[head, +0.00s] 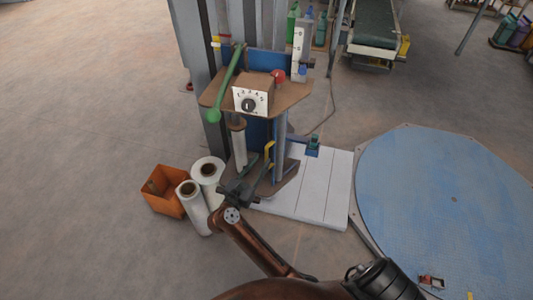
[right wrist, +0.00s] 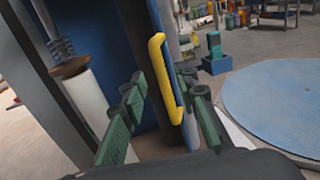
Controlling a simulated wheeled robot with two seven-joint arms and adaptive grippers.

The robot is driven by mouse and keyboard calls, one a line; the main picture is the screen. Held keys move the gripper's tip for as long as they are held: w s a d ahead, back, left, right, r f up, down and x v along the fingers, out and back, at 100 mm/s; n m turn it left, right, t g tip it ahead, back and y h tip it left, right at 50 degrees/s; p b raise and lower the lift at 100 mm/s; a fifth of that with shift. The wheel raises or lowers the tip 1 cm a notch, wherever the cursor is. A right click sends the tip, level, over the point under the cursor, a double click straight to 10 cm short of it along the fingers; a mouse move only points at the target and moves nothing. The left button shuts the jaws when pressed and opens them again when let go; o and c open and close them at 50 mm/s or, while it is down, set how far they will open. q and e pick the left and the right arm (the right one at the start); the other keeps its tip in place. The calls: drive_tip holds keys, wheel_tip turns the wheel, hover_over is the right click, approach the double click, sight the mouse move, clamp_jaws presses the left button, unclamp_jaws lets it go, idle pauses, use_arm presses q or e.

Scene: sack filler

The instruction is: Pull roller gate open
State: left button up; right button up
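The sack filler stands at the centre of the head view, with brown plates, a dial box (head: 252,95) and a blue back panel. A yellow handle (head: 269,153) is upright on its lower part; it appears large in the right wrist view (right wrist: 160,75). I take it to be the roller gate's handle, but the gate itself is not clear. My right gripper (head: 257,168) is open in front of the handle. In the right wrist view its green fingers (right wrist: 163,90) are apart on either side of the handle, with no grip visible. My left gripper is not in view.
White rolls (head: 208,172) and an orange bin (head: 164,190) stand on the floor left of the filler. A green lever (head: 228,85) sticks out above. A white slatted platform (head: 325,190) and a large blue round plate (head: 450,205) lie to the right.

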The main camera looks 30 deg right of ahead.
sight(266, 154)
drive_tip(key=shift+x, duration=2.75)
drive_tip(key=shift+c, duration=0.5)
clamp_jaws()
